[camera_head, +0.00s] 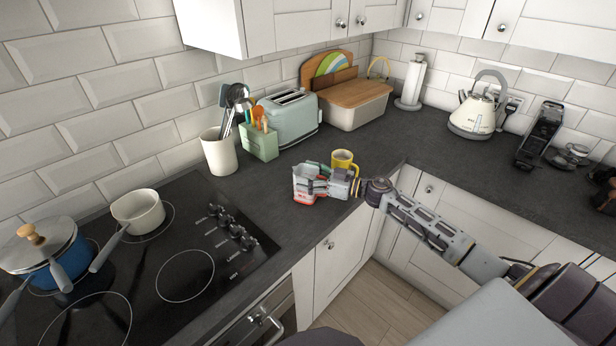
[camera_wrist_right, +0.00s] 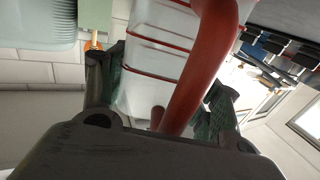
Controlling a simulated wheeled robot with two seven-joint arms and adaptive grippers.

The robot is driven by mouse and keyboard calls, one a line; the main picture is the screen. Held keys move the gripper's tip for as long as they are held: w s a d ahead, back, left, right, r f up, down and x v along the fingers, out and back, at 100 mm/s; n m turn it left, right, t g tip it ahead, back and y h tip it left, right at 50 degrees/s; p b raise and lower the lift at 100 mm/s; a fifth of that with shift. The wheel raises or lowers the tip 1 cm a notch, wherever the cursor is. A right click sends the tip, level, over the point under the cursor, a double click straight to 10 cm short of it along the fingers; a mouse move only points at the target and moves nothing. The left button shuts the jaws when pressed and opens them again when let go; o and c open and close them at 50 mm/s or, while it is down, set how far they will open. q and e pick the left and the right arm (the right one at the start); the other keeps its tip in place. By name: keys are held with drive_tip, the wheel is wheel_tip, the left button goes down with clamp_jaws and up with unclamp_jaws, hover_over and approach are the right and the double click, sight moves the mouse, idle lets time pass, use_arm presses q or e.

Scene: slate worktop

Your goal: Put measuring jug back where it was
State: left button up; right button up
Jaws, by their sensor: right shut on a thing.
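The measuring jug (camera_head: 301,184) is clear with red markings and a red handle. It is upright at the counter's front edge in the head view, left of the yellow mug (camera_head: 344,160). My right gripper (camera_head: 318,187) reaches it from the right and is shut on it. In the right wrist view the jug (camera_wrist_right: 150,62) and its red handle fill the space between the fingers (camera_wrist_right: 162,90). I cannot tell whether its base touches the worktop. My left gripper is not in view.
The hob (camera_head: 185,275) with a white saucepan (camera_head: 138,208) and a blue pot (camera_head: 45,258) is on the left. A utensil crock (camera_head: 219,154), green holder (camera_head: 259,142), toaster (camera_head: 291,117) and bread bin (camera_head: 353,108) line the back. Worktop between jug and crock is clear.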

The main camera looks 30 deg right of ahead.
drive_tip(key=shift+f, duration=0.1)
drive_tip(key=o, duration=1.2)
drive_tip(key=shift+v, duration=6)
drive_tip(key=shift+s, duration=0.1)
